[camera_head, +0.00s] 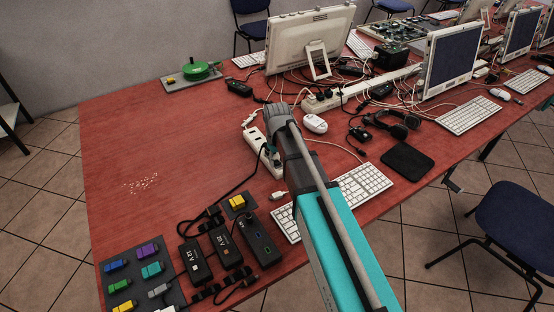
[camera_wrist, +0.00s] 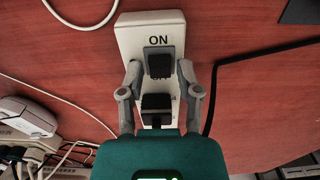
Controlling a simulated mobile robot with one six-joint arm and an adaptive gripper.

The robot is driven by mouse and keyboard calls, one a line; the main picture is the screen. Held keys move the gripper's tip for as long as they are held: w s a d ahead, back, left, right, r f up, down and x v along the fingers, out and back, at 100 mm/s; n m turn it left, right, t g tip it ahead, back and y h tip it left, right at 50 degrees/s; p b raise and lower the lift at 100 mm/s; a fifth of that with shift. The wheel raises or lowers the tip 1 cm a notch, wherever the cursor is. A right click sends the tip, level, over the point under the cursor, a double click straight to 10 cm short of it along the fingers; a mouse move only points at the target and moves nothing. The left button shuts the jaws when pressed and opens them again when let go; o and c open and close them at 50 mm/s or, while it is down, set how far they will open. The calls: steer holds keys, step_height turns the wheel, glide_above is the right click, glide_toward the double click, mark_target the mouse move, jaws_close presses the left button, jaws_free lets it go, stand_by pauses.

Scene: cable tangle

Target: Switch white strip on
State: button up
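The white strip (camera_head: 254,146) lies on the red table, partly hidden by my arm in the head view. In the wrist view the white strip (camera_wrist: 132,38) runs away from me under my gripper (camera_wrist: 159,72). Its black switch (camera_wrist: 159,63) sits just below the printed word ON. A second black part (camera_wrist: 156,108) on the strip is nearer to me, and lettering between the two is partly covered. My gripper is open, with one finger on each side of the switch and visible gaps to it. I cannot tell how high the fingertips are above the strip.
A black cable (camera_wrist: 216,85) runs close beside the right finger. A white mouse (camera_head: 315,124), a keyboard (camera_head: 362,187), monitors and tangled cables fill the table's right. Black power bricks (camera_head: 228,244) stand in front. The table's left middle is mostly clear.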

jaws_close()
steer(key=shift+s, duration=0.15)
steer(key=shift+s+d+t+y, duration=0.1)
steer(key=shift+s+t+y, duration=0.15)
steer(key=shift+t+y, duration=0.45)
steer(key=shift+f+t+b, duration=0.1)
steer(key=shift+t+b, duration=0.4)
steer(key=shift+t, duration=0.5)
steer(key=shift+o, duration=2.2)
jaws_free()
